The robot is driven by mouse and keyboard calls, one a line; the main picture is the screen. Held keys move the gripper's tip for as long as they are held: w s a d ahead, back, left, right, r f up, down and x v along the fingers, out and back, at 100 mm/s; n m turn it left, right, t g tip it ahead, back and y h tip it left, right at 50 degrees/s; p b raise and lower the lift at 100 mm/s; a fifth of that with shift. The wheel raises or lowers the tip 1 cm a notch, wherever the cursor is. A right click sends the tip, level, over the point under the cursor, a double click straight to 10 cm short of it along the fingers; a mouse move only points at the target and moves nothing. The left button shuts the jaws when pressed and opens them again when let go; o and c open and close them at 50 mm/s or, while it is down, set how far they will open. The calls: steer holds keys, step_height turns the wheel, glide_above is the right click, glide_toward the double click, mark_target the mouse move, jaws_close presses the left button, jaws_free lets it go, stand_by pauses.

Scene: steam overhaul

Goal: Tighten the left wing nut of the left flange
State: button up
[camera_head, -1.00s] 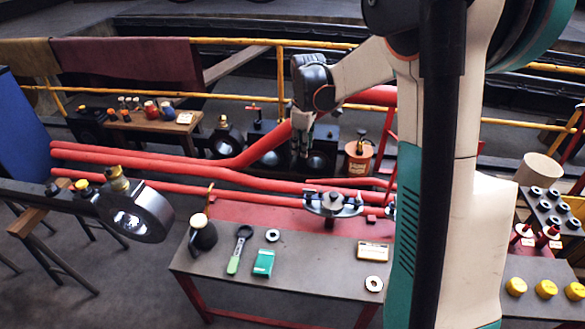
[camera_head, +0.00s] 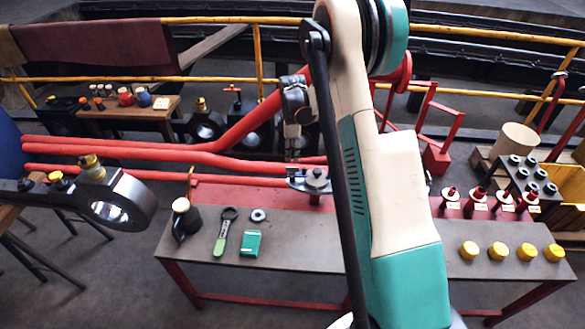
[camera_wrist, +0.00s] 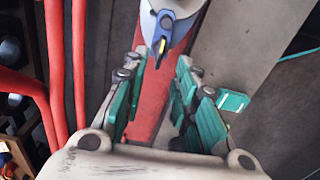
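The left flange (camera_head: 316,183) is a grey metal piece on a red stand at the back of the workbench. Its left wing nut shows in the wrist view as a blue piece with a yellow mark (camera_wrist: 164,24), at the top middle. In the head view the nut is mostly hidden by my gripper (camera_head: 292,160), which points down over the flange's left end. In the wrist view my gripper (camera_wrist: 160,74) has its green-padded fingers apart, with nothing held between them. The wing nut lies just beyond the fingertips, its lower end near the gap. The flange's right side is partly hidden by my arm.
Red pipes (camera_head: 130,150) run behind the workbench (camera_head: 200,262). A dark oil can (camera_head: 186,222), a green-handled tool (camera_head: 222,238), a ring (camera_head: 258,215) and a green box (camera_head: 251,243) lie left on it. Several yellow caps (camera_head: 499,250) stand right.

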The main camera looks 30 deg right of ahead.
mark_target(292, 170)
step_height(292, 170, down, 7)
steer(key=shift+r+b, duration=0.2)
steer(key=shift+b, duration=0.8)
jaws_close()
